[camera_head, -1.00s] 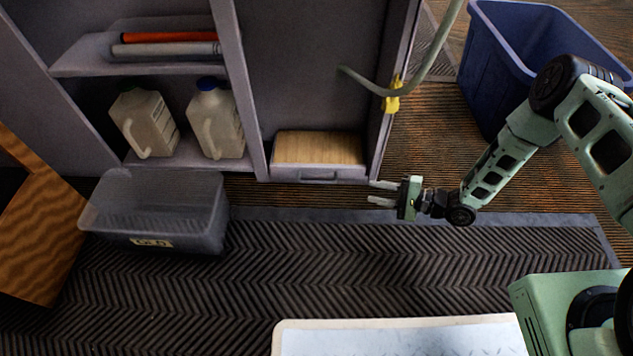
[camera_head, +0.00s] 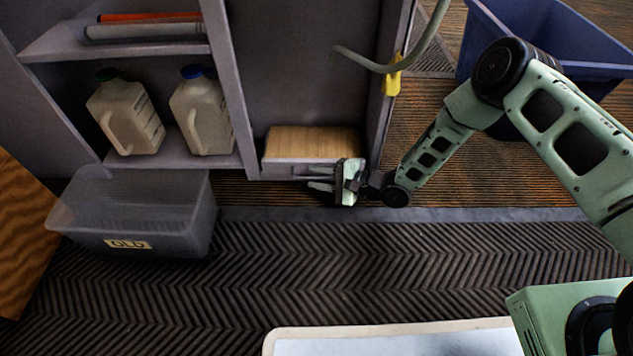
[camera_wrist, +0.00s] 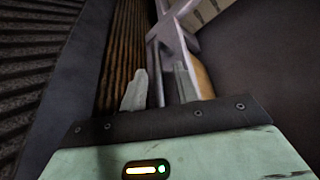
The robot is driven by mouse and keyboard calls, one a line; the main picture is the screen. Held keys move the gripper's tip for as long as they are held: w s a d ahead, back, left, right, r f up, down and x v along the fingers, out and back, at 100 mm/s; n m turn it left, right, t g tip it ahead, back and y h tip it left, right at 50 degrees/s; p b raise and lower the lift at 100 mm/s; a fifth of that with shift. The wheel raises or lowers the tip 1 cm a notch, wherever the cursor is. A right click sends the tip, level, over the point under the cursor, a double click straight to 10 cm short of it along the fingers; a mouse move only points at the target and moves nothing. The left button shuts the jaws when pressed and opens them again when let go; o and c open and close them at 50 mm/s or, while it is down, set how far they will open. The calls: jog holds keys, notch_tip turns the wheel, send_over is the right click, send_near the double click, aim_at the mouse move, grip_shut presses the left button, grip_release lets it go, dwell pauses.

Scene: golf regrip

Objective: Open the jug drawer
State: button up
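The drawer (camera_head: 275,170) is a low grey box with a light wooden top at the foot of the cabinet, and it looks shut. Its grey bar handle shows on the front, partly hidden by my gripper (camera_head: 318,179) in the head view. My gripper is open at the right part of the drawer front, its fingers pointing left. In the wrist view, the handle (camera_wrist: 154,70) appears between the two open fingers (camera_wrist: 160,86); I cannot tell whether they touch it. Two jugs stand on the shelf: one with a green cap (camera_head: 125,118), one with a blue cap (camera_head: 203,115).
A blue bin (camera_head: 470,50) is at the back right. A hose (camera_head: 375,66) hangs by a yellow clip (camera_head: 392,80). Rolls lie on the upper shelf (camera_head: 60,45).

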jog(key=shift+w+a, duration=0.1)
jog(key=shift+a, duration=0.2)
grip_shut()
jog(key=shift+s+p, duration=0.4)
jog(key=shift+s, duration=0.15)
jog(key=s+p, duration=0.2)
jog(key=s, duration=0.4)
jog(key=s+p, duration=0.2)
jog(key=s, duration=0.4)
jog(key=s+p, duration=0.3)
jog(key=s, duration=0.3)
jog(key=shift+s+a, duration=0.1)
jog(key=shift+a, duration=0.15)
jog(key=shift+f, duration=0.1)
grip_release()
